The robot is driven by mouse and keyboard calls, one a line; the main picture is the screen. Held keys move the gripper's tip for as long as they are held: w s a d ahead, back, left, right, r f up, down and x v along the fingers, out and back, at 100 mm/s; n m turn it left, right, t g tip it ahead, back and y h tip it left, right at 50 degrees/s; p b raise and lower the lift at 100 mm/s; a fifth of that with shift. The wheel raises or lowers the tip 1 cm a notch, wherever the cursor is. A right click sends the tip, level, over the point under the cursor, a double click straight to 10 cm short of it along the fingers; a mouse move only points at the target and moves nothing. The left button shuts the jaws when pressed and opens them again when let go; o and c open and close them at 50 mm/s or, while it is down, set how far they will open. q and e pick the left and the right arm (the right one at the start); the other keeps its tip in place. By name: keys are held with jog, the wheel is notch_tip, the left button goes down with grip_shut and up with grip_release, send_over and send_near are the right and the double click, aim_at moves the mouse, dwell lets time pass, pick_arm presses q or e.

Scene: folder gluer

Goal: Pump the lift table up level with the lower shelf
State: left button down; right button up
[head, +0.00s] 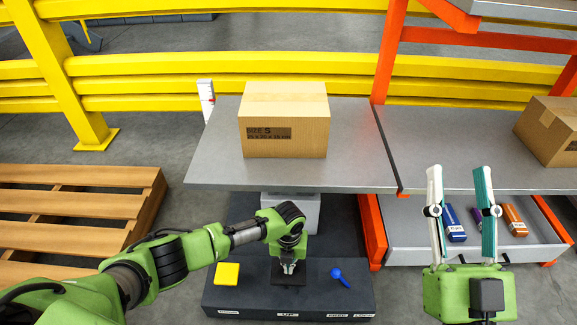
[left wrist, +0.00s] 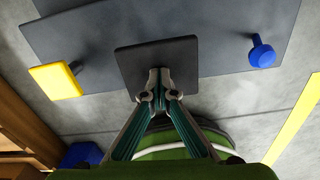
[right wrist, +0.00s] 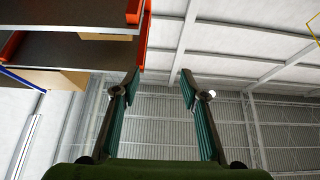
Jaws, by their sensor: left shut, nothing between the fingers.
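The lift table (head: 215,160) is a grey platform with a cardboard box (head: 285,120) on it. Its right edge lies beside the grey lower shelf (head: 440,150); the two tops look nearly level, but I cannot tell exactly. On its dark base (head: 225,300) are a yellow pedal (head: 227,274), a black middle pedal above the "UP" label (left wrist: 185,55) and a blue lever (head: 342,276). My left gripper (head: 288,268) is shut and empty, pointing down with its tips at the black pedal, seemingly touching it. My right gripper (head: 459,168) is open, empty and raised in front of the shelf.
A white gauge post (head: 206,97) stands behind the table's left corner. A wooden pallet (head: 75,205) lies at left, and yellow rails (head: 210,75) run behind. Another carton (head: 552,130) sits on the shelf; below it a drawer (head: 405,225) holds small coloured packs.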

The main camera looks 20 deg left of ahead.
pick_arm(q)
jog(key=shift+r+p, duration=0.8)
jog(key=shift+r, duration=0.1)
pick_arm(e)
jog(key=w+f+g+h, duration=0.1)
jog(key=w+f+g, duration=0.2)
jog(key=f, duration=0.5)
jog(key=shift+d+g+h, duration=0.15)
jog(key=shift+g+h, duration=0.15)
jog(key=shift+g, duration=0.5)
jog(key=shift+f, duration=0.1)
